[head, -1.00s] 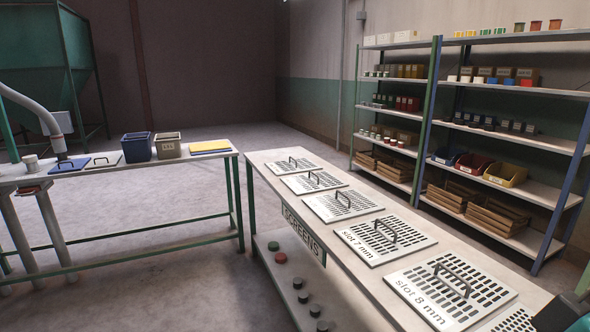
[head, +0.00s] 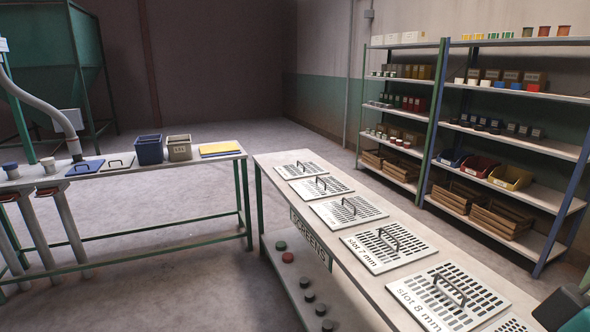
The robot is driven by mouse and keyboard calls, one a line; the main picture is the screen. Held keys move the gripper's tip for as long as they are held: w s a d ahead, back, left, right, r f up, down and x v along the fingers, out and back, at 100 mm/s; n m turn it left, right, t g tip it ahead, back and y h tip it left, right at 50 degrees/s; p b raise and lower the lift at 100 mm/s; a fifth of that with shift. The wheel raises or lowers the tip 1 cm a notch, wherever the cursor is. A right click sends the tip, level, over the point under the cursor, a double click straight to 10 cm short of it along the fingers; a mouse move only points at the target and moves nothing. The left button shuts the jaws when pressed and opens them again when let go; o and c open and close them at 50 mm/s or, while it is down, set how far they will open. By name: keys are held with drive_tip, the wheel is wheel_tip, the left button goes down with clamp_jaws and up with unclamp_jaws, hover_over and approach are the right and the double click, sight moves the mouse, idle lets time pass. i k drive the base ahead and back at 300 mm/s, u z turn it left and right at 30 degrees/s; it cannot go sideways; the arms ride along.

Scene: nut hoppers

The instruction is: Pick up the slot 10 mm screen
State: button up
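No screen with a readable slot 10 mm label is in view. A row of pale slotted screens with dark handles lies flat on the long table. The slot 8 mm screen (head: 410,291) is near the front, with the slot 7 mm screen (head: 360,246) behind it. Part of another screen (head: 510,325) shows at the bottom edge, its label out of frame. A dark and teal part of my arm shows in the bottom right corner. My gripper's fingers are not visible.
The screens table (head: 345,290) has a lower shelf with several red, green and dark round items. A second table (head: 130,174) at the left holds bins and plates. Shelving (head: 440,120) stands along the right wall. Bare floor lies between the tables.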

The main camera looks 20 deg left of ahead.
sight(299, 170)
drive_tip(key=z, duration=0.2)
drive_tip(key=k, duration=0.25)
drive_tip(key=u, duration=1.4)
drive_tip(key=i, duration=1.75)
drive_tip(key=u, duration=0.65)
drive_tip(key=i, duration=2.15)
drive_tip(key=z, duration=0.45)
drive_tip(key=i, duration=1.1)
drive_tip(key=z, duration=1.75)
drive_tip(key=i, duration=1)
drive_tip(key=z, duration=0.9)
